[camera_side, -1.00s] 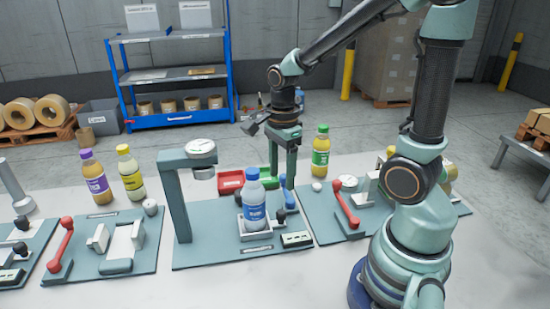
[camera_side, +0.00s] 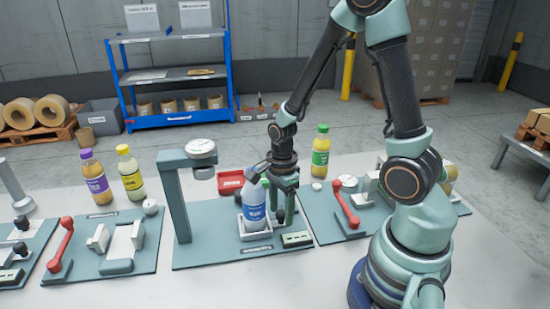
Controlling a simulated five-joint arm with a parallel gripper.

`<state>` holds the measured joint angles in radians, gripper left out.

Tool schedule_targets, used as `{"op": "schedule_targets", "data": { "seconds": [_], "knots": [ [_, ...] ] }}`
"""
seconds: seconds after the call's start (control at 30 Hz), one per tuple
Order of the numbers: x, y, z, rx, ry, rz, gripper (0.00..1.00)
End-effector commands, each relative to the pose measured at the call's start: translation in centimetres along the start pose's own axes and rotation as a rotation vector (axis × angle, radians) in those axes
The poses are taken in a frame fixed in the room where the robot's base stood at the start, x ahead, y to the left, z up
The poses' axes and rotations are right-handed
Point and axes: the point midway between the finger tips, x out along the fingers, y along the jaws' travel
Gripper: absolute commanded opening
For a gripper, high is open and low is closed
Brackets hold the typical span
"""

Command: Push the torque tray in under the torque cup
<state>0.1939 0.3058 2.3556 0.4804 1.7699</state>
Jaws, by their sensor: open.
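The torque tray (camera_side: 246,234) is a small light-grey tray on the middle teal plate. A blue-labelled bottle (camera_side: 254,210) stands upright in it. The torque cup (camera_side: 203,173) hangs under the arm of a teal post with a round dial, to the left of the tray and bottle. A dark knob (camera_side: 279,215) shows at the tray's right side. My gripper (camera_side: 271,199) is open, with its jaws low by the bottle and knob. One finger covers the bottle's top, and the other points down just right of the knob. I cannot tell whether either touches.
A red bin (camera_side: 231,182) sits behind the tray. A plate with a red lever (camera_side: 346,206) lies to the right, another with a red lever (camera_side: 61,247) to the left.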

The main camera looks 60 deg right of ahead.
Motion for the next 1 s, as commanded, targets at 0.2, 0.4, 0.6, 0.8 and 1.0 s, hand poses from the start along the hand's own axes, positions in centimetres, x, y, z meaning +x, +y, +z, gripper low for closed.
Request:
{"op": "schedule_targets", "data": {
  "seconds": [0.2, 0.4, 0.6, 0.8, 1.0],
  "knots": [
    [-0.02, -0.02, 0.00, 0.000, 0.000, 0.000, 0.45],
    [-0.03, -0.02, 0.00, 0.000, 0.000, 0.000, 0.00],
    [-0.04, -0.02, 0.00, 0.000, 0.000, 0.000, 0.00],
    [-0.05, -0.02, 0.00, 0.000, 0.000, 0.000, 0.00],
    [-0.06, -0.02, 0.00, 0.000, 0.000, 0.000, 0.00]
  ]
}}
